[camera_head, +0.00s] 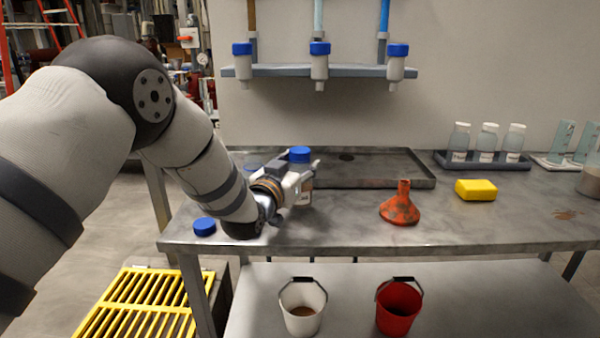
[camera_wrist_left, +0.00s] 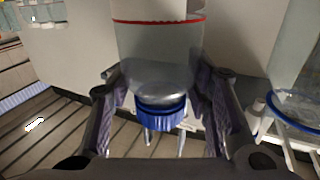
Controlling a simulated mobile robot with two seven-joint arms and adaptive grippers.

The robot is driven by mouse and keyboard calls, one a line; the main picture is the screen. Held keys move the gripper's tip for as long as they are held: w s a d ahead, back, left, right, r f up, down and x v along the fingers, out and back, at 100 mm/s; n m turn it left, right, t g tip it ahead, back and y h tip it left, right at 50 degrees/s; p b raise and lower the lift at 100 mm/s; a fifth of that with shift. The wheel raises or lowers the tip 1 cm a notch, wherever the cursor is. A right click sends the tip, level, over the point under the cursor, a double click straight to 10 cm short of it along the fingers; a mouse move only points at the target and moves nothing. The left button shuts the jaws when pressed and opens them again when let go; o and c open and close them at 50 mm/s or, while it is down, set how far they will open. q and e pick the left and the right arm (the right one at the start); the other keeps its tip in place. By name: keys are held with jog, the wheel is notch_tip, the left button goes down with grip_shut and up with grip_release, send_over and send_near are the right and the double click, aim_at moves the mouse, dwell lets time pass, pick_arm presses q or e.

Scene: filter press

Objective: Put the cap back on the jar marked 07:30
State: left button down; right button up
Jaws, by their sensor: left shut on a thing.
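A jar with a pale label (camera_head: 306,196) and a blue cap on top (camera_head: 300,155) is at the front edge of the dark tray on the bench. My left gripper (camera_head: 301,180) is shut on this jar from the left and hides part of it. In the left wrist view the clear jar body (camera_wrist_left: 160,60), with a red line, lies between the two fingers (camera_wrist_left: 160,100), and its blue cap (camera_wrist_left: 162,114) shows below the body. The label's writing is too small to read. A loose blue cap (camera_head: 204,226) lies on the bench left of the gripper. My right gripper is out of view.
The dark tray (camera_head: 425,183) lies behind the jar. An orange funnel (camera_head: 400,209) and yellow sponge (camera_head: 476,189) are to the right. Three labelled bottles stand in a rack (camera_head: 455,163). Capped bottles hang from a wall shelf (camera_head: 283,70). The front bench between cap and funnel is mostly free.

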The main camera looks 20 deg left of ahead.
pick_arm(q)
jog(key=shift+f, duration=0.7)
jog(key=shift+f, duration=0.15)
jog(key=c, duration=0.8)
grip_release()
jog(key=shift+c, duration=0.2)
